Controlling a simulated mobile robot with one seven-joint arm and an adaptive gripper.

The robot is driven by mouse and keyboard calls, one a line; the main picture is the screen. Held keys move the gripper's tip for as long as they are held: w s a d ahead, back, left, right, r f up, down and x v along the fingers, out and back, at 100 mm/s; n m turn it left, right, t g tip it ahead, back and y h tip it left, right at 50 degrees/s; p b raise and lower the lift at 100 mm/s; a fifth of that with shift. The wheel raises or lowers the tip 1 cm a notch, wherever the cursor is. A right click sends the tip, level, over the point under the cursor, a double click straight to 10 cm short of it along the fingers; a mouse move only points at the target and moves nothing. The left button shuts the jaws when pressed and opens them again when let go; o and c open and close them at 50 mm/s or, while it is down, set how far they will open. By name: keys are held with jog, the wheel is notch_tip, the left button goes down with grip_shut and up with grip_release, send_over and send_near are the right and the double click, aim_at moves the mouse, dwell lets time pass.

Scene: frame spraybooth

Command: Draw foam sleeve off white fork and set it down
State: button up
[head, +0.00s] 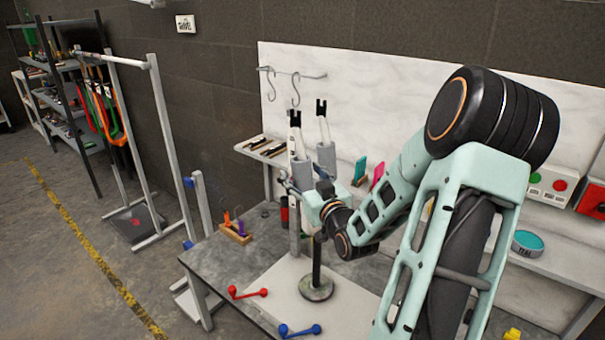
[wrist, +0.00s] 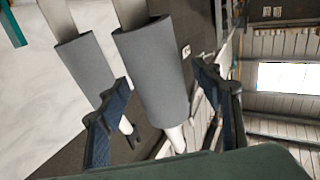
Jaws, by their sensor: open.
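The white fork (head: 296,142) stands upright with black tips on its two legs. Each leg wears a grey foam sleeve, one on the left leg (head: 302,172) and one on the right leg (head: 326,158). My gripper (head: 297,187) is at the lower part of the sleeves and partly hides them. In the wrist view, my open gripper (wrist: 162,76) has one sleeve (wrist: 151,72) between its blue-padded fingers, with a gap visible on the right. The other sleeve (wrist: 84,72) is outside the left finger. White leg shows below both sleeves.
The grey workbench (head: 222,258) holds a red handle (head: 248,292), a blue handle (head: 300,330) and a small wooden holder (head: 236,232). The stand's round base (head: 316,288) is on a pale mat. Hooks (head: 295,90) hang from a rail behind.

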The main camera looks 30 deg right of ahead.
aim_at(296, 143)
jog(key=shift+c, duration=0.5)
jog(key=c, duration=1.2)
jog(key=shift+w+a+r+p, duration=0.1)
jog(key=shift+w+r+p, duration=0.15)
jog(key=shift+r+p, duration=0.6)
jog(key=shift+w+a+r+p, duration=0.1)
jog(key=shift+w+r+p, duration=0.15)
jog(key=shift+r, duration=1.05)
jog(key=shift+c, duration=0.2)
jog(key=shift+w+a+r+p, duration=0.15)
jog(key=shift+r+p, duration=0.2)
jog(key=shift+r, duration=0.35)
jog(key=shift+w+a+r+p, duration=0.1)
jog(key=shift+w+r+p, duration=0.1)
jog(key=shift+r+p, duration=0.4)
jog(key=shift+w+a+r+p, duration=0.1)
jog(key=shift+w+r+p, duration=0.05)
jog(key=shift+r, duration=0.7)
